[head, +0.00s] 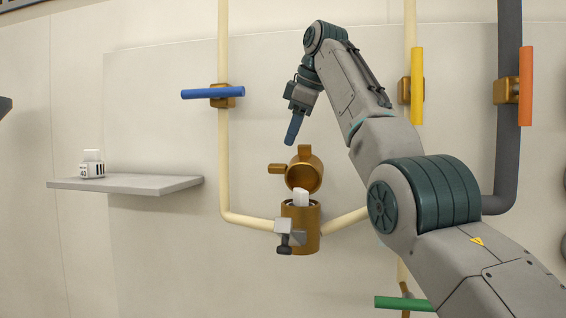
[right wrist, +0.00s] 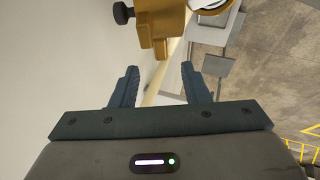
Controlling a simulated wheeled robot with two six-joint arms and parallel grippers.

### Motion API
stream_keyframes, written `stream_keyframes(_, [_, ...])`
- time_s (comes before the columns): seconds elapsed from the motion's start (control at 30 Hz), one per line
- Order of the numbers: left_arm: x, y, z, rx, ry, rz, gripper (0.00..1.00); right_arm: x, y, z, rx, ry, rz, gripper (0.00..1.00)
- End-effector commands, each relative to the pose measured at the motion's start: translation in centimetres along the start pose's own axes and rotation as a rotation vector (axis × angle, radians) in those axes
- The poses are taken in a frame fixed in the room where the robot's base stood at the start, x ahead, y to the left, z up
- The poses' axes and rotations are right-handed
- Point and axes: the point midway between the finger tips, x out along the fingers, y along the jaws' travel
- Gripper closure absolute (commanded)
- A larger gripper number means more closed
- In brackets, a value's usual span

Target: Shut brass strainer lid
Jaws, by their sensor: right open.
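The brass strainer (head: 300,240) sits low on the cream pipe in the head view. Its lid (head: 305,172) stands raised above the body, open, with a tab sticking out to the left. A white block-like insert (head: 300,198) shows in the strainer's mouth. My right gripper (head: 292,138) hangs above and slightly left of the lid, pointing down and apart from it. In the right wrist view, my right gripper (right wrist: 159,74) is open with nothing between its fingers. A brass part (right wrist: 160,20) with a dark knob lies beyond the fingertips. My left gripper is not seen.
Valve handles stick out from the pipes: blue (head: 212,94), yellow (head: 417,86), orange (head: 525,86) and green (head: 403,303). A grey clamp-like latch (head: 290,232) with a dark knob is at the strainer's front. A shelf (head: 130,184) at left holds a small white container (head: 92,166).

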Motion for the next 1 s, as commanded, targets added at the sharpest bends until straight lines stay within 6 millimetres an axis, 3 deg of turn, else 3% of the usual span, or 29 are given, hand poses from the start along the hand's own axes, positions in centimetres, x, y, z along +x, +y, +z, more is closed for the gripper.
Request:
stream_keyframes(0.2, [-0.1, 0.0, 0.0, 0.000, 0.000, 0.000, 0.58, 4.5, 0.0, 0.0, 0.000, 0.000, -0.004, 0.58])
stream_keyframes(0.4, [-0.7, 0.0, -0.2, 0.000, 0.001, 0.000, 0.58, 7.2, 0.1, 0.0, 0.000, 0.000, -0.002, 0.58])
stream_keyframes(0.6, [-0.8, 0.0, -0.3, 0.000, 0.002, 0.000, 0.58, 8.4, 0.0, 0.0, 0.000, 0.001, 0.000, 0.58])
stream_keyframes(0.87, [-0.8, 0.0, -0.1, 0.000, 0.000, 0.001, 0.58, 8.6, 0.0, 0.0, 0.000, 0.000, 0.000, 0.58])
stream_keyframes(1.0, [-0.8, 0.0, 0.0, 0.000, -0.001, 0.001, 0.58, 8.6, 0.0, 0.0, 0.000, 0.000, -0.001, 0.84])
